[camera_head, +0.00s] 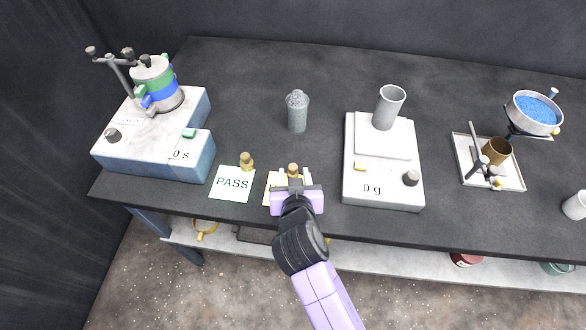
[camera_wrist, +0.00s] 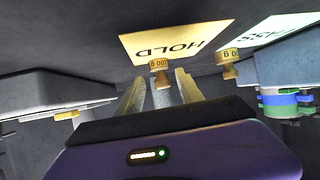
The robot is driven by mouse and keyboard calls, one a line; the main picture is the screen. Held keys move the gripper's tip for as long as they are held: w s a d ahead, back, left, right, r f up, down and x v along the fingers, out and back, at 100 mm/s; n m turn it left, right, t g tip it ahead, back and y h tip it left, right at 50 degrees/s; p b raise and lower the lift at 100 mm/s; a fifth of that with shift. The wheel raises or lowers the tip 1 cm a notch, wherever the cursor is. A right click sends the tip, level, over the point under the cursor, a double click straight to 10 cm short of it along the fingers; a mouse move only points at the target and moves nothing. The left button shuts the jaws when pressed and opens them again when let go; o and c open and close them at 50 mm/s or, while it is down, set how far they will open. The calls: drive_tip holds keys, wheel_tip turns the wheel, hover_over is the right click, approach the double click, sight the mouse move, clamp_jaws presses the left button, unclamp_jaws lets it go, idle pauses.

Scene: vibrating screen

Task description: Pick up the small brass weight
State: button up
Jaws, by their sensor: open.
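A small brass weight (camera_head: 293,170) stands at the HOLD card (camera_head: 273,190), just beyond my gripper (camera_head: 293,180). In the wrist view this weight (camera_wrist: 160,66) shows between the tips of my open fingers (camera_wrist: 162,82), with clear space on both sides. Its lower part and its contact with the card are hard to make out. A second brass weight (camera_head: 246,160) stands at the back edge of the PASS card (camera_head: 232,184); it also shows in the wrist view (camera_wrist: 228,62), right of the fingers. My gripper is empty and partly covers the HOLD card in the head view.
A balance (camera_head: 354,187) reading 0 g with a grey cup (camera_head: 389,108) stands to the right. A shaker unit (camera_head: 155,152) stands to the left. A tray (camera_head: 512,182) and a blue-filled sieve (camera_head: 535,108) are far right.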

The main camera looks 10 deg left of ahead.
sight(293, 172)
drive_tip(key=shift+x, duration=1.65)
clamp_jaws()
drive_tip(key=shift+r, duration=0.15)
